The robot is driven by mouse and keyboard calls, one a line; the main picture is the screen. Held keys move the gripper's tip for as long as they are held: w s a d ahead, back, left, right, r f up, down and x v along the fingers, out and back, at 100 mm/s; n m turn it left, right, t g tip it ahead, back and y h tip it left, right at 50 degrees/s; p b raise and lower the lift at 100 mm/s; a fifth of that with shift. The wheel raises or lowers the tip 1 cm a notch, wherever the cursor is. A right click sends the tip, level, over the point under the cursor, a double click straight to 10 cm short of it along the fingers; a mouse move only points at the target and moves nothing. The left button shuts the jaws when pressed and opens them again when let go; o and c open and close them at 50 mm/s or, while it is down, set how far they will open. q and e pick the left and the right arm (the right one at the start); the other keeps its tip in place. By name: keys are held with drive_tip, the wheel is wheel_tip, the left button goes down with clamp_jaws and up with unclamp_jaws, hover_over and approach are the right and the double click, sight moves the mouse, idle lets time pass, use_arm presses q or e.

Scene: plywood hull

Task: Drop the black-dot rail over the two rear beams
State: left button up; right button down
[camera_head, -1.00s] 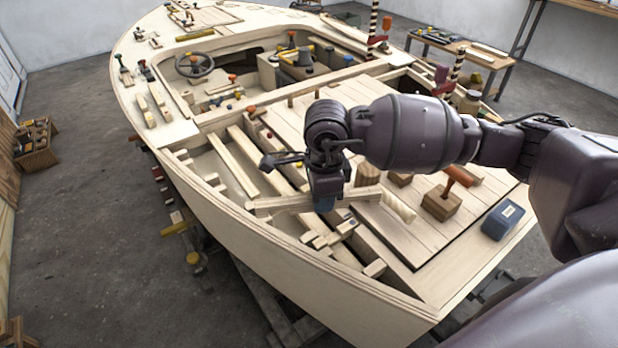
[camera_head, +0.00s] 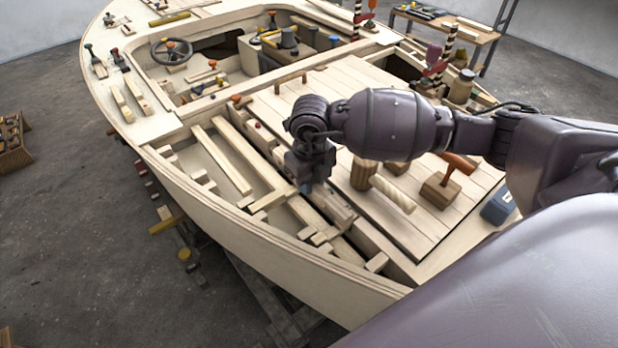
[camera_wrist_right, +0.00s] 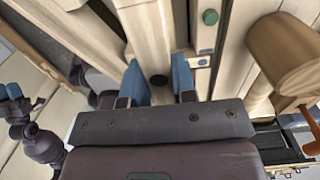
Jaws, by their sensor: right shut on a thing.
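My right gripper (camera_head: 305,188) is low over the open bay in the deck. In the right wrist view its blue fingers (camera_wrist_right: 163,84) are shut on the pale wooden black-dot rail (camera_wrist_right: 155,58). The black dot shows between the fingertips. In the head view the gripper hides part of the rail, and I cannot tell it clearly from the wood below. Long pale beams (camera_head: 223,163) lie in the bay. I cannot tell which are the two rear beams, or whether the rail touches them. A dark arm with blue tips (camera_wrist_right: 13,92), apparently my left gripper, is small at the left edge of the wrist view.
A blue box (camera_head: 497,206) sits near the deck's right edge. Small blocks line the hull's near side.

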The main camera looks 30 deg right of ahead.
drive_tip(key=shift+s+f+b, duration=0.1)
drive_tip(key=shift+f+b, duration=0.45)
drive_tip(key=shift+f, duration=0.45)
wheel_tip(320, 180, down, 2)
drive_tip(key=shift+f+b, duration=0.1)
drive_tip(key=shift+b, duration=0.5)
drive_tip(key=shift+f+b, duration=0.4)
drive_tip(key=shift+f, duration=0.8)
drive_tip(key=shift+f+b, duration=0.4)
drive_tip(key=shift+f, duration=0.3)
